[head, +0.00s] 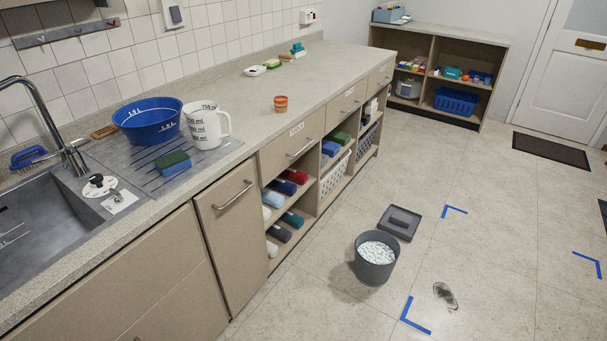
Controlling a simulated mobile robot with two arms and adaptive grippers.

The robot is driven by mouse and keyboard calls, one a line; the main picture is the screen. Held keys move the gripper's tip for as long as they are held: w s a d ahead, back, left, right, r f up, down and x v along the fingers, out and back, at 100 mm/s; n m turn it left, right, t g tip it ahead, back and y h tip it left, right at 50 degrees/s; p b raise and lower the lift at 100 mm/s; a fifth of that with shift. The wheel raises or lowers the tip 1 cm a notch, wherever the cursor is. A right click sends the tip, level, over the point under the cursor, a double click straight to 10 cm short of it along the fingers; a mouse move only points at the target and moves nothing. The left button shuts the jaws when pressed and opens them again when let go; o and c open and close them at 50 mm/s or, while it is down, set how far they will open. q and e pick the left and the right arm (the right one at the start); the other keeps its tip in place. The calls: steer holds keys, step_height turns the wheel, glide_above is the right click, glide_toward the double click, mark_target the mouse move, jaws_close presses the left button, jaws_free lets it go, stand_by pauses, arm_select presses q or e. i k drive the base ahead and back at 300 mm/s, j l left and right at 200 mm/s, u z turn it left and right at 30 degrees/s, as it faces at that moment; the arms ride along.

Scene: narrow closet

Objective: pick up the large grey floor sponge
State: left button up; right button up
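A dark grey square piece (400,222) lies flat on the floor behind the bucket, with a raised grey oblong on top. I cannot tell whether this is a tray with the grey floor sponge on it or a lid with a handle. No other large grey sponge is plain to see. A smaller green and blue sponge (173,163) lies on the sink's drainer. Neither of my grippers is in view.
Blue corner tape (413,318) marks open floor. The counter (330,72) with open shelves runs along the left. A dark mat (551,151) lies by the door.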

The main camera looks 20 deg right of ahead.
mark_target(398, 218)
steer(key=i+l+u, duration=0.1)
steer(key=l, duration=0.25)
steer(key=i+l+u, duration=0.15)
steer(key=l, duration=0.25)
steer(key=i+l+u, duration=0.1)
steer(key=l, duration=0.3)
steer(key=i+l+u, duration=0.15)
steer(key=l, duration=0.25)
steer(key=l+u, duration=0.1)
steer(key=l, duration=0.3)
steer(key=i, duration=0.1)
